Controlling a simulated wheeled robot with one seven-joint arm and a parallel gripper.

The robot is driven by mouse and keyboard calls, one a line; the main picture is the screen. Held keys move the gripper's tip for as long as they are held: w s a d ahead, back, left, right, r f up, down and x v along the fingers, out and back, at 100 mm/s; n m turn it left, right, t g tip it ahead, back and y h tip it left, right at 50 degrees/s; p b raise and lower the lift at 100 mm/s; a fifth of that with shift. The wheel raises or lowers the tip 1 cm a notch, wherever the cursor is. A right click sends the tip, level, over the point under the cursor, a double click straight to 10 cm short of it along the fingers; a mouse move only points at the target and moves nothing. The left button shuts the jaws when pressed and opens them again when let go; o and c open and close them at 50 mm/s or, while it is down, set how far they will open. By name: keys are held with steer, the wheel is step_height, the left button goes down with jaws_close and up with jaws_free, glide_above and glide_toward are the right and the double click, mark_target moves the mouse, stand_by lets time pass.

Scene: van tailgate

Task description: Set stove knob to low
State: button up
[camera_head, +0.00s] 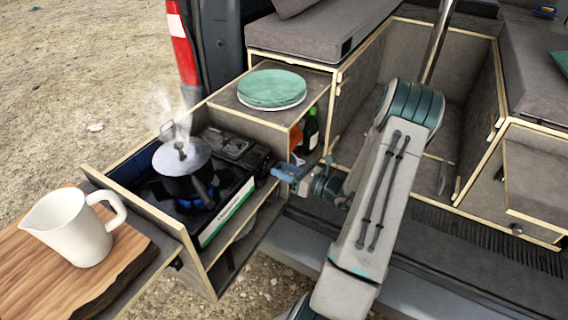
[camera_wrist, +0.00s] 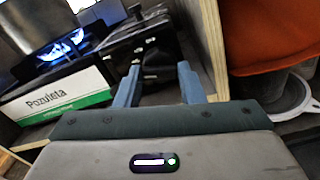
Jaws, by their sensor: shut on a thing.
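The camping stove (camera_head: 236,198) sits in the pull-out drawer box, and its white and green front panel (camera_wrist: 55,97) reads "Pozuleta" in the wrist view. A lidded pot (camera_head: 183,172) stands steaming on the burner. Blue flames (camera_wrist: 62,47) burn under it. My gripper (camera_head: 280,172) is at the stove's right end. In the wrist view its two blue fingers (camera_wrist: 158,82) stand on either side of the dark stove knob (camera_wrist: 154,72) and are shut on it. The knob is hidden in the head view, and I cannot read its setting.
Green plates (camera_head: 272,88) lie on the cabinet top. A dark bottle (camera_head: 311,130) and an orange item (camera_head: 296,137) stand on the shelf below. A white jug (camera_head: 72,228) stands on a wooden board (camera_head: 110,265) at front left. A wooden panel edge (camera_wrist: 213,45) is close right of my fingers.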

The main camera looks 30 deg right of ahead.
steer(key=m+p, duration=0.2)
steer(key=m, duration=0.1)
steer(key=shift+r+m+p, duration=0.15)
steer(key=shift+m+p, duration=0.15)
steer(key=shift+p, duration=0.1)
steer(key=shift+d+m+p, duration=0.1)
steer(key=shift+m+p, duration=1.05)
steer(key=shift+m, duration=0.75)
steer(key=shift+f, duration=0.2)
steer(key=o, duration=1)
steer(key=b+v, duration=0.2)
steer(key=v, duration=1.1)
steer(key=shift+s+d, duration=0.2)
steer(key=shift+s, duration=0.15)
